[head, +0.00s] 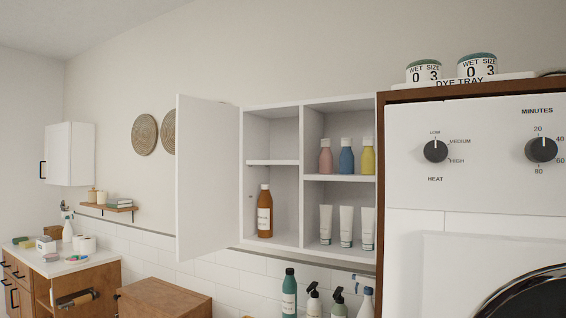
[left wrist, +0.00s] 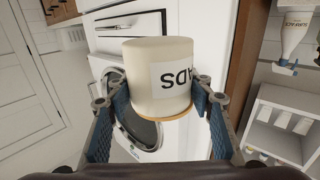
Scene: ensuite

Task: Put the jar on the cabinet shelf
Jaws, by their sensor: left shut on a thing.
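The jar (left wrist: 157,75) is cream coloured, with a white label whose letters read upside down in the left wrist view and a tan rim at its lower end there. My left gripper (left wrist: 152,92) is shut on it, one blue-padded finger on each side. The white wall cabinet (head: 301,150) stands open in the head view, its door (head: 207,180) swung to the left. Its upper left compartment (head: 272,135) looks empty. An amber bottle (head: 265,213) stands in the lower left one. Neither gripper shows in the head view, and my right gripper is in neither view.
Pink, blue and yellow bottles (head: 346,158) fill the upper right compartment; white tubes (head: 346,227) stand below them. Several bottles (head: 289,295) stand under the cabinet. A dryer (head: 470,180) in a brown frame is close on the right, with tins (head: 423,71) on top.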

